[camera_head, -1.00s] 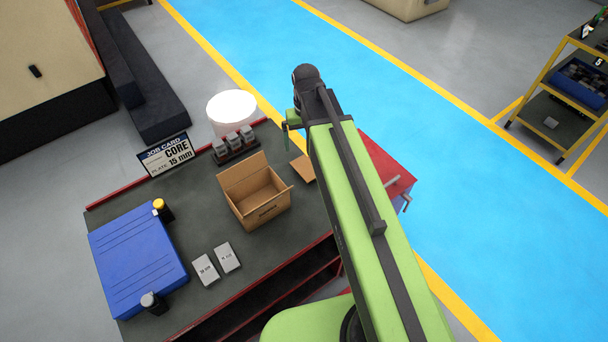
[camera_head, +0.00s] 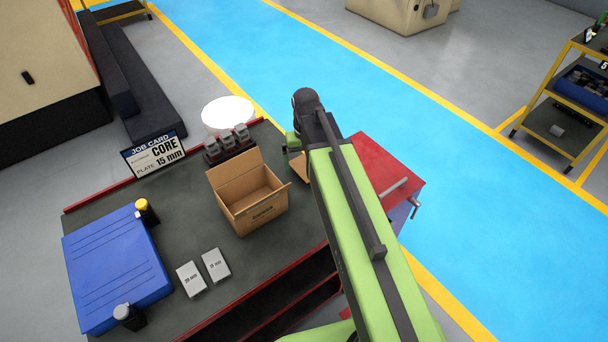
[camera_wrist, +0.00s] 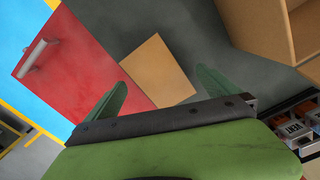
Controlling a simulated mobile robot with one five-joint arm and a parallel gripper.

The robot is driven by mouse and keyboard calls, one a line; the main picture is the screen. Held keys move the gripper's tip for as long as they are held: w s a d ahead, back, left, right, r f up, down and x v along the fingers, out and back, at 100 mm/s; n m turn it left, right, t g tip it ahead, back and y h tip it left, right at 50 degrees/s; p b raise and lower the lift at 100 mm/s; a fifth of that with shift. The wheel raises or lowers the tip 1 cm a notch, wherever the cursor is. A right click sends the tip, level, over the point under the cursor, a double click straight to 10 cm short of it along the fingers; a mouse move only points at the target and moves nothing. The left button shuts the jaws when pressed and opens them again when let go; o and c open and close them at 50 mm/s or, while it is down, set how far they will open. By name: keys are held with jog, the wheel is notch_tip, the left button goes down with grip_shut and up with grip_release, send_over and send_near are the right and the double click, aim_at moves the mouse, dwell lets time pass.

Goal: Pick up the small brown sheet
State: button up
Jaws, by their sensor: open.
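The small brown sheet (camera_wrist: 157,70) lies flat on the dark bench top, partly across the edge of the red surface, in the wrist view. In the head view, only part of the brown sheet (camera_head: 300,168) shows, beside my arm; the rest is hidden behind it. My gripper (camera_wrist: 160,88) is open and empty, its two green fingers spread apart, with the sheet ahead of and between them. In the head view my gripper (camera_head: 288,150) is mostly hidden by the arm's end.
An open cardboard box (camera_head: 252,208) stands left of the sheet. Behind it are a rack of grey blocks (camera_head: 228,143) and a job card (camera_head: 154,156). A blue case (camera_head: 115,268) and two grey plates (camera_head: 203,272) lie further left. A red surface (camera_head: 385,170) with a handle is at right.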

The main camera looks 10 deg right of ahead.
jog(key=shift+f, duration=0.15)
dwell(0.5)
jog(key=c, duration=1.5)
jog(key=shift+c, duration=0.2)
